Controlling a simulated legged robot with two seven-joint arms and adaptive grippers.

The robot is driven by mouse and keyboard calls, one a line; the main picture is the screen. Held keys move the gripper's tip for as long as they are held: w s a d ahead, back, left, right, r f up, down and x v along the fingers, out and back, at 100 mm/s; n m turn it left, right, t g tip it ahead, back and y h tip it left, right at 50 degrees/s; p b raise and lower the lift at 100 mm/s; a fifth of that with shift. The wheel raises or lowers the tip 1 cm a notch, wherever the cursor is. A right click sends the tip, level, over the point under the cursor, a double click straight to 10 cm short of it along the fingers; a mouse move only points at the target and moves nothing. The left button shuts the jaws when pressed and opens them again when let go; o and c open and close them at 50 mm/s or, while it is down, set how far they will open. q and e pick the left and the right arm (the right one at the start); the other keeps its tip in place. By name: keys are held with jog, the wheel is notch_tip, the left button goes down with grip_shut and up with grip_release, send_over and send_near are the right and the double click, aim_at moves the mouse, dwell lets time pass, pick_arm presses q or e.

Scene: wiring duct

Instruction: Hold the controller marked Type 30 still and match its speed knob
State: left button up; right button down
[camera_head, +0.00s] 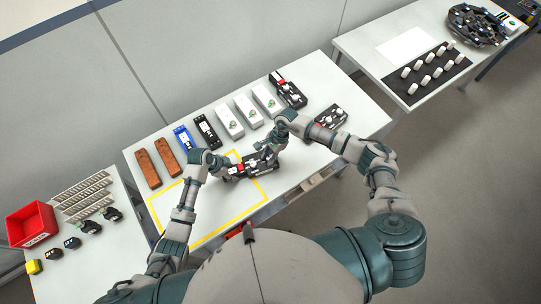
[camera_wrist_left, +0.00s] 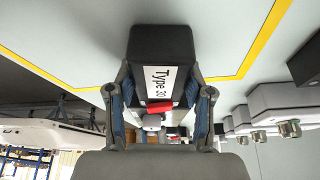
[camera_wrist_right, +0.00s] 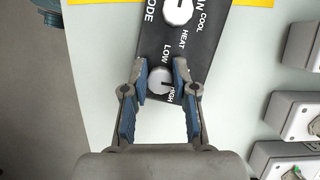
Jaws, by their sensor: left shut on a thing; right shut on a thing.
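The controller marked Type 30 (camera_head: 240,173) is a dark box with white knobs and a red part, lying at the front of the middle table by the yellow tape outline. In the left wrist view its dark end (camera_wrist_left: 160,42) bears a white "Type 30" label. My left gripper (camera_wrist_left: 160,95) is shut on that end, one finger on each side. My right gripper (camera_wrist_right: 160,76) is shut around the white speed knob (camera_wrist_right: 159,82), which sits between the LOW and HIGH marks. The fingers partly cover the lettering. Another white knob (camera_wrist_right: 178,11) shows above it, by MODE.
Behind stand brown blocks (camera_head: 147,168), a blue unit (camera_head: 185,139), a black unit (camera_head: 207,132) and white boxes (camera_head: 249,111). Dark controllers stand at back right (camera_head: 288,89) and right (camera_head: 330,116). A red bin (camera_head: 32,223) is on the left table. The taped area's left part is clear.

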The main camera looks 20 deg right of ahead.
jog(key=shift+a+r+m+t, duration=0.1)
jog(key=shift+a+m+t, duration=0.15)
jog(key=shift+m, duration=0.55)
jog(key=m+t, duration=0.1)
jog(key=m, duration=0.1)
jog(key=d+m+t, duration=0.1)
jog(key=m, duration=0.1)
jog(key=shift+s+d+m+y, duration=0.2)
jog(key=shift+m+y, duration=0.1)
jog(key=m, duration=0.1)
jog(key=a+m+t, duration=0.1)
jog(key=m, duration=0.1)
jog(key=shift+s+a+m, duration=0.1)
jog(key=shift+a+m, duration=0.15)
jog(key=shift+m, duration=0.15)
jog(key=shift+d+m+t, duration=0.25)
jog(key=shift+d+m, duration=0.15)
jog(key=shift+d, duration=0.1)
jog(key=shift+a, duration=0.2)
jog(key=c, duration=0.9)
grip_release()
jog(key=shift+a, duration=0.15)
jog(key=shift+h, duration=0.5)
jog(key=shift+d, duration=0.2)
